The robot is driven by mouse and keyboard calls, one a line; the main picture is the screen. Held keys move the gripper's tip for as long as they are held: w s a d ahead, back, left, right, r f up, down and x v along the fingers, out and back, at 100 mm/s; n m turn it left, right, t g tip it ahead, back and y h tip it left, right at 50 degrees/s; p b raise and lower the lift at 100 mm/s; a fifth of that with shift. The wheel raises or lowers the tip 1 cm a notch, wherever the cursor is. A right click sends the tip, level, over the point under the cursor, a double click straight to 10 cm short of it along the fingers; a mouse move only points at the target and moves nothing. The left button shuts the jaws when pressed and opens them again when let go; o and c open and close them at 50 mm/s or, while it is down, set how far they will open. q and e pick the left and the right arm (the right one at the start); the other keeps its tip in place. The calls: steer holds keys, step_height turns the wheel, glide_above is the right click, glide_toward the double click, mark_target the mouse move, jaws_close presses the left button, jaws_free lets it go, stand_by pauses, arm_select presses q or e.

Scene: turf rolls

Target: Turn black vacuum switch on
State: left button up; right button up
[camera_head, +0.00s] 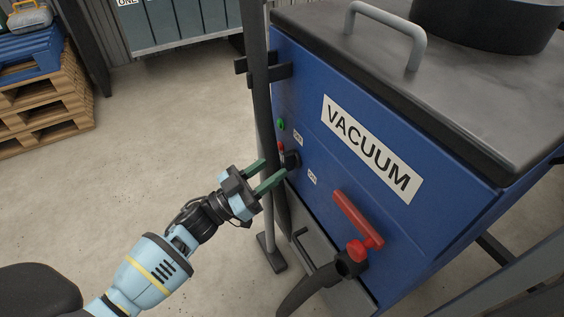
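The blue vacuum cabinet (320,75) stands at the right, with a white VACUUM label (371,148) on its face. The black switch (292,160) is on the left part of that face, between two small white labels. The upper label (298,138) is too small to read surely; the lower label (312,177) seems to read ON. Which way the switch is turned cannot be told. My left gripper (275,167) is open, its two green fingers apart and pointing at the switch. Its fingertips are close to the switch; contact cannot be told. My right gripper is not in view.
A green button (281,124) and a red one (281,146) sit near the switch. A dark upright pole (262,90) stands just left of the cabinet. A red handle (358,219) and a black hose (315,285) are lower right. Concrete floor (160,130) at left is clear.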

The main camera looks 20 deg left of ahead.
mark_target(283, 161)
arm_select(q)
steer(key=shift+x, duration=1.6)
jaws_close()
